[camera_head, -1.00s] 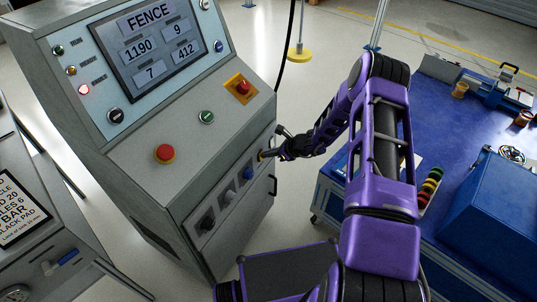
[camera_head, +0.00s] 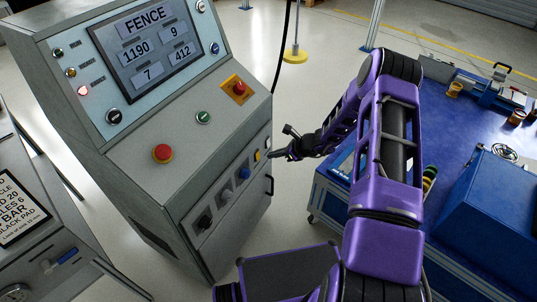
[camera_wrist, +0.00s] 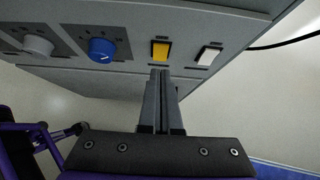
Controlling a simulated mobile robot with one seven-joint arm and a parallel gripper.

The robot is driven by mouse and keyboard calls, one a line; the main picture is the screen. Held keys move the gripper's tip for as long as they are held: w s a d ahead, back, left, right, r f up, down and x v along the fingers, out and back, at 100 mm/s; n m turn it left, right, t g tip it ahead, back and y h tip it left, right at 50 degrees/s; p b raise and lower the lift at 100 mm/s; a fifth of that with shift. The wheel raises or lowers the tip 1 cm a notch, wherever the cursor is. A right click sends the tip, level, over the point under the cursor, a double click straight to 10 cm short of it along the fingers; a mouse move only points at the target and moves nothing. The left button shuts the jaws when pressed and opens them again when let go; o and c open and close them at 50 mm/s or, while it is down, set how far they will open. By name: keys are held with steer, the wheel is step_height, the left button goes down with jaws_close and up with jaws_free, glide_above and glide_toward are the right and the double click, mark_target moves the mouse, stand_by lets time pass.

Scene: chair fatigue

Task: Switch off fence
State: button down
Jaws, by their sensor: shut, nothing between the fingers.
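The grey control cabinet (camera_head: 140,190) has a screen (camera_head: 155,47) headed "FENCE" with the numbers 1190, 9, 7 and 412. Its front strip carries a yellow rocker switch (camera_head: 257,155), a blue knob (camera_head: 244,173), a grey knob (camera_head: 226,196) and a black knob (camera_head: 205,222). In the wrist view, the yellow switch (camera_wrist: 161,50), a white rocker switch (camera_wrist: 208,56) and the blue knob (camera_wrist: 101,49) show; their small labels are unreadable. My gripper (camera_wrist: 160,74) is shut and empty, its tips just below the yellow switch. It also shows beside the strip in the head view (camera_head: 271,154). Contact cannot be told.
A red mushroom button (camera_head: 162,153), a green button (camera_head: 204,117) and a red button on a yellow plate (camera_head: 238,89) sit on the sloped panel. A blue workbench (camera_head: 450,140) stands right. Another machine (camera_head: 50,260) stands left. Bare floor lies between cabinet and bench.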

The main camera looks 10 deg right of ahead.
steer(key=a+r+v, duration=0.1)
steer(key=v, duration=0.8)
steer(key=shift+w+d+r+p, duration=0.15)
steer(key=shift+d+r+p, duration=0.1)
steer(key=shift+r+p, duration=0.15)
